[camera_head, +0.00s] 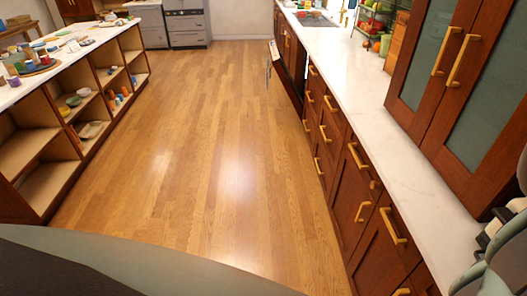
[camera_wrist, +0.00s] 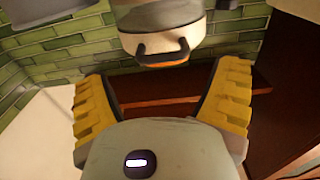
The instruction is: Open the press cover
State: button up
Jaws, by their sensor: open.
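My gripper (camera_wrist: 157,78) shows in the wrist view with its two yellow ridged fingers spread wide and nothing between them. Beyond the fingertips, at the top middle, is a pale, rounded appliance part with a dark curved handle (camera_wrist: 163,50). It looks like the press cover (camera_wrist: 165,20), but its top runs out of the picture, and I cannot tell whether it is raised. The handle is apart from both fingers. The head view shows neither the press nor my fingers.
In the wrist view, green tiles (camera_wrist: 60,50) and a white surface (camera_wrist: 40,130) lie left. In the head view, a long white counter (camera_head: 360,95) and tall glass-door cabinet (camera_head: 455,75) stand right, open shelves (camera_head: 45,150) left. The wooden floor (camera_head: 200,150) between is clear.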

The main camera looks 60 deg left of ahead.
jog(key=shift+p+x, duration=0.5)
jog(key=shift+x, duration=1.8)
jog(key=shift+w+a, duration=0.1)
jog(key=shift+a, duration=0.05)
jog(key=shift+c, duration=0.4)
